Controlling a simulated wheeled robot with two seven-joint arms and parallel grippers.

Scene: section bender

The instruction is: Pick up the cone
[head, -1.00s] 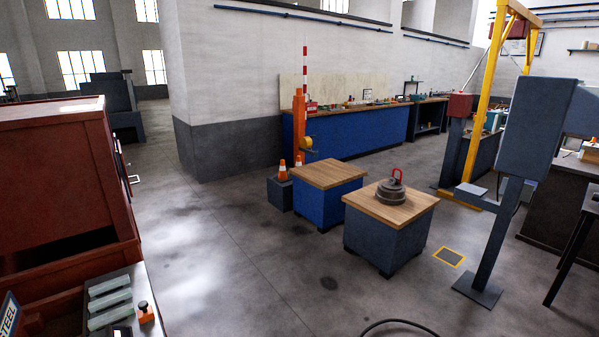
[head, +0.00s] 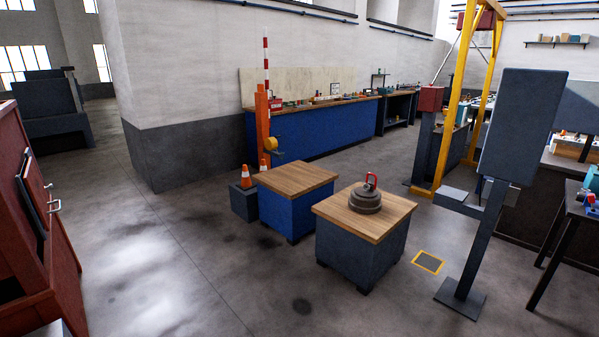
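Two orange-and-white traffic cones show in the head view. The nearer, left cone (head: 246,176) stands upright on a dark grey box (head: 243,204). The other cone (head: 262,165) stands just behind and to its right, its lower part partly hidden by the wooden-topped blue cabinet. Neither of my grippers is in view, so nothing shows of their state or what they hold.
A blue wooden-topped cabinet (head: 297,180) stands right of the cones. A second cabinet (head: 393,216) carries a round weight (head: 364,200). An orange post (head: 262,125) rises behind the cones. A red cabinet (head: 35,220) is at left. Floor (head: 170,260) between is clear.

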